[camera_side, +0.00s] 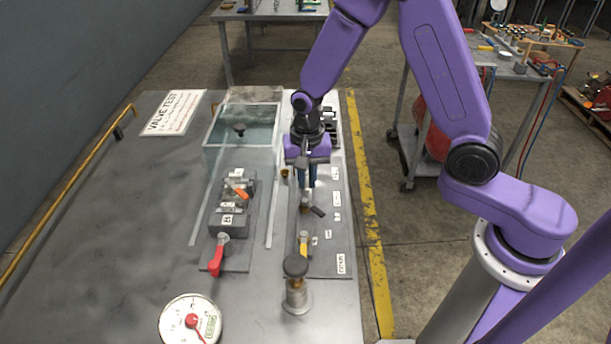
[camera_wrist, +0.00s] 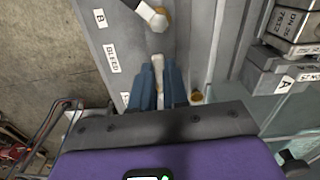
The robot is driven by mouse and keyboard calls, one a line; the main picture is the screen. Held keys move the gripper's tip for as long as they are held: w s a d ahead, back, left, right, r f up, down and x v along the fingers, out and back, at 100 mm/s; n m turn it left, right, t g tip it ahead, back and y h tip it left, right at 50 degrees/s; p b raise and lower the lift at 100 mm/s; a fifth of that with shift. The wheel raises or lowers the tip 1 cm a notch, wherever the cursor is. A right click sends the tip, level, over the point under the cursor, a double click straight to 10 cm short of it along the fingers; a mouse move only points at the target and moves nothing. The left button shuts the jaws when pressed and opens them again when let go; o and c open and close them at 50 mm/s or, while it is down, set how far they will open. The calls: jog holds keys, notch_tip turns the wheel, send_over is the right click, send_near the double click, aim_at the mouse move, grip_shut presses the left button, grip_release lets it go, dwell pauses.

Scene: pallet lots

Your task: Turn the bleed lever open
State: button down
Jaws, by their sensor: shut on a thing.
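In the wrist view, the two blue fingers of my gripper (camera_wrist: 159,75) are shut on a pale, slim lever (camera_wrist: 157,62). It stands beside the "BLEED" label (camera_wrist: 112,58) on the grey valve panel (camera_wrist: 130,40). The lever points along the panel between the fingers; its lower part is hidden by them. In the side view my gripper (camera_side: 308,182) reaches down over the right-hand panel (camera_side: 327,262), and the held lever cannot be made out there.
A black-handled valve (camera_side: 318,211) and a yellow lever (camera_side: 303,243) lie nearer on the same panel. Left are orange (camera_side: 239,191) and red (camera_side: 216,258) levers and a glass tank (camera_side: 243,135). A knobbed post (camera_side: 296,287) and gauge (camera_side: 191,321) stand in front. The table's left is clear.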

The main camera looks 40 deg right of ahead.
jog(key=n, duration=0.2)
jog(key=d+n, duration=0.1)
jog(key=n, duration=0.1)
jog(key=shift+s+d, duration=0.1)
jog(key=shift+s, duration=0.25)
jog(key=n, duration=0.1)
jog(key=d+n, duration=0.1)
jog(key=n, duration=0.2)
jog(key=shift+s+d+n, duration=0.1)
jog(key=shift+d+n, duration=0.2)
jog(key=shift+n, duration=0.1)
jog(key=n, duration=0.1)
jog(key=d+n, duration=0.1)
jog(key=n, duration=0.2)
jog(key=shift+w+d, duration=0.2)
jog(key=shift+d, duration=0.05)
jog(key=shift+w+d+n, duration=0.2)
jog(key=shift+d+n, duration=0.1)
jog(key=shift+n, duration=0.75)
jog(key=shift+w+d+n, duration=0.2)
jog(key=shift+d+n, duration=0.05)
jog(key=shift+n, duration=0.8)
jog(key=c, duration=1.1)
grip_release()
jog(key=shift+r, duration=0.1)
notch_tip(320, 180, up, 17)
jog(key=shift+r, duration=0.15)
